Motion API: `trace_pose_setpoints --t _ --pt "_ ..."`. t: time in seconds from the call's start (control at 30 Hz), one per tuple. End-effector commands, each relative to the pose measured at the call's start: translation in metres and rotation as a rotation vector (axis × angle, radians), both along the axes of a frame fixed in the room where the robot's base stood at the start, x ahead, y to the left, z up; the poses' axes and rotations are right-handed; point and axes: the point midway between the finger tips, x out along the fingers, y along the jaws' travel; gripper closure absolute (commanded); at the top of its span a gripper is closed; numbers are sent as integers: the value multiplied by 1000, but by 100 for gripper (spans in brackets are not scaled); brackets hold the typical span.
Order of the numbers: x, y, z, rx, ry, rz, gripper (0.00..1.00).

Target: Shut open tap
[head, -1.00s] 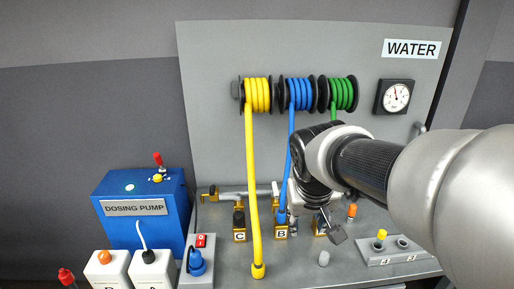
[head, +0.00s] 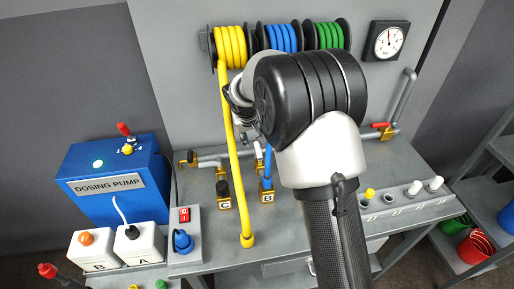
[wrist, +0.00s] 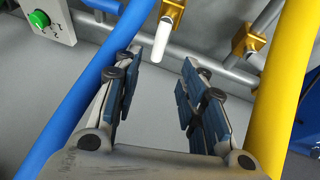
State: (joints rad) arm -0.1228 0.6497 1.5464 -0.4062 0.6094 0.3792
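A white tap lever (wrist: 163,38) on a brass valve (wrist: 172,11) shows at the top middle of the wrist view, just beyond the fingertips. In the head view a pale lever (head: 258,152) stands at the back pipe between the yellow and blue hoses. My gripper (wrist: 162,65) is open and empty, with the lever beyond the gap between its fingers. In the head view my arm hides most of it. A second brass valve (wrist: 250,42) shows at right in the wrist view. A tap with a red lever (head: 381,125) sits on the right pipe.
The yellow hose (wrist: 288,90) and blue hose (wrist: 95,85) run close on either side of my gripper. The blue dosing pump (head: 108,180) stands at left. A holder with several pegs (head: 405,207) is at right, and a shelf with buckets (head: 474,245) beyond.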

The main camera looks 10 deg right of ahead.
Motion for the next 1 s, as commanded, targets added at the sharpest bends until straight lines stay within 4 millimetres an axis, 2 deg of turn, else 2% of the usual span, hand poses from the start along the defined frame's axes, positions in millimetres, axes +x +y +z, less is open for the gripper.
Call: trace_pose_setpoints --t 0.03,0.3,0.5,0.7,1.0 --pt "4 -3 -14 -1 3 -2 62" --pt "26 -13 -66 0 2 -1 62" --pt "38 -18 -92 0 1 0 62" --pt "44 -20 -102 1 -1 1 62" --pt "44 -21 -103 1 -1 1 64"
